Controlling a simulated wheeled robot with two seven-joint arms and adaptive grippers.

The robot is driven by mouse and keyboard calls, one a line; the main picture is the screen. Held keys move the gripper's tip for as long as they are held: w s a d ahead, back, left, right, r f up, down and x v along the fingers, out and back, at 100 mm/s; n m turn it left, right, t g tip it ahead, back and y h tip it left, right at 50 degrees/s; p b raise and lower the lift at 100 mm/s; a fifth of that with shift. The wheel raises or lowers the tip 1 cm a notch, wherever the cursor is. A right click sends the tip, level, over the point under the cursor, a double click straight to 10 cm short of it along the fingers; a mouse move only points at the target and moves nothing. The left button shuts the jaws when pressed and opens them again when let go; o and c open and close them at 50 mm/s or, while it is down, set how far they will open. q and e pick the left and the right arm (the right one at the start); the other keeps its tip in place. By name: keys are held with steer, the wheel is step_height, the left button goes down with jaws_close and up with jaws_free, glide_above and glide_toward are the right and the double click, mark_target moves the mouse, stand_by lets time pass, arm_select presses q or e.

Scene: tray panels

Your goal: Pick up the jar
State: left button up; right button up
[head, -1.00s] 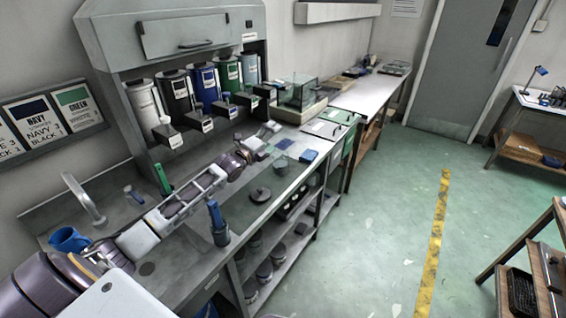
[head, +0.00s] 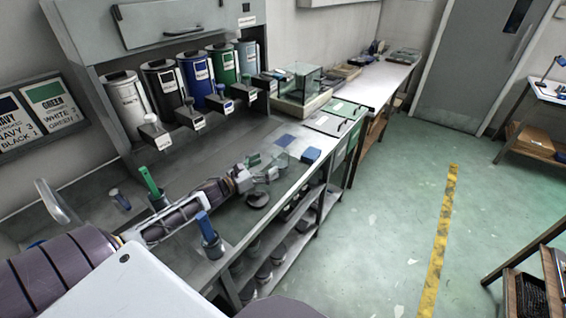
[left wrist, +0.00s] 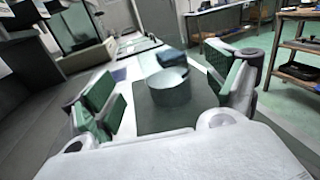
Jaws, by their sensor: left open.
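A clear, round glass jar (head: 281,160) stands upright on the counter, partly hard to see behind my gripper in the head view. My left gripper (head: 263,170) is low over the counter, close to the jar, with its green-padded fingers spread and empty. In the left wrist view the jar (left wrist: 170,88) stands on a dark grey mat (left wrist: 168,118), in the gap between the open fingers (left wrist: 168,92). Some gap shows on both sides, and I see no contact. How far the fingertips reach around it I cannot tell. My right gripper is not in view.
A dark round lid (head: 258,198) lies near the counter's front edge. Cups with a green-handled tool (head: 150,183) and a blue-handled tool (head: 205,228) stand nearer me. A glass box (head: 302,84) stands farther back.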

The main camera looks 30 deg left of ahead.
arm_select(q)
steer(key=shift+s+d+f+m, duration=0.15)
steer(key=shift+s+m, duration=0.1)
steer(key=shift+m, duration=0.15)
steer(key=shift+w, duration=0.15)
steer(key=shift+x, duration=1)
steer(key=shift+w+d, duration=0.1)
steer(key=shift+w, duration=0.05)
steer(key=shift+f+p+x, duration=0.1)
steer(key=shift+p+x, duration=0.15)
steer(key=shift+x, duration=0.95)
steer(key=shift+f+p+x, duration=0.15)
steer(key=shift+p+x, duration=0.05)
steer(key=shift+x, duration=1.05)
steer(key=shift+r, duration=0.1)
steer(key=c, duration=1.4)
